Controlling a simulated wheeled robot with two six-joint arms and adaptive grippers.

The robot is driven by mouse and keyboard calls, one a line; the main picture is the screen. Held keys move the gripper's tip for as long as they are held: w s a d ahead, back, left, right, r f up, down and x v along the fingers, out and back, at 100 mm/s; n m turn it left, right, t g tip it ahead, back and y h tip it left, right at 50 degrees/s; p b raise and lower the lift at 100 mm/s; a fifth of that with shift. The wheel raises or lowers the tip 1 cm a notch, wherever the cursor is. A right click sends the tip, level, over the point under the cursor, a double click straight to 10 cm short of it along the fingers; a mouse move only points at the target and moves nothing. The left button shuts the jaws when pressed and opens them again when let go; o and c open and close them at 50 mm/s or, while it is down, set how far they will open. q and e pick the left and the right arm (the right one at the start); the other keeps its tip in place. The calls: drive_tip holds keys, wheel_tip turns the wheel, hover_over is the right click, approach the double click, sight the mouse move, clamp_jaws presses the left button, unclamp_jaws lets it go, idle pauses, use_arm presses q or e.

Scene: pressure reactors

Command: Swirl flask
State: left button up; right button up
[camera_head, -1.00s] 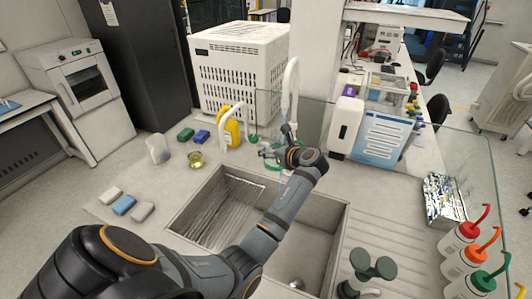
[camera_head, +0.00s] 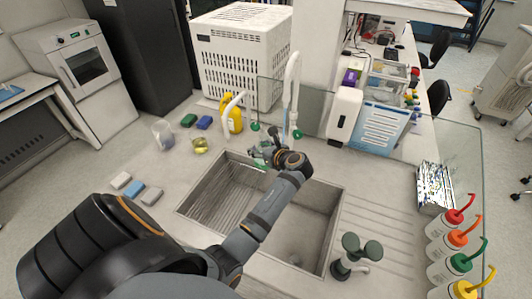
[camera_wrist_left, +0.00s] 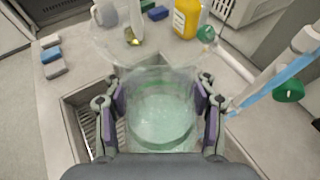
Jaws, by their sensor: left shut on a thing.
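The flask (camera_wrist_left: 160,118) is clear, with pale green liquid inside. In the left wrist view it sits between the two fingers of my left gripper (camera_wrist_left: 158,108), which is shut on it. In the head view my left gripper (camera_head: 264,155) is at the back edge of the sink (camera_head: 312,225), close to the white faucets. There the flask is mostly hidden by the wrist, with only small greenish parts showing. My right gripper is in neither current view.
White faucets (camera_head: 291,85) stand behind the sink. A yellow bottle (camera_head: 232,118), a small beaker of yellow liquid (camera_head: 200,145) and a clear container (camera_head: 163,134) stand at back left. Wash bottles (camera_head: 448,245) line the right. A twin-headed green eyewash (camera_head: 352,255) stands at front right.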

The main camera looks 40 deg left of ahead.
use_arm(q)
wheel_tip(320, 180, up, 2)
drive_tip(key=shift+w+r+p, duration=0.1)
drive_tip(key=shift+r+p, duration=0.1)
drive_tip(key=shift+p, duration=0.25)
drive_tip(key=shift+r, duration=1.35)
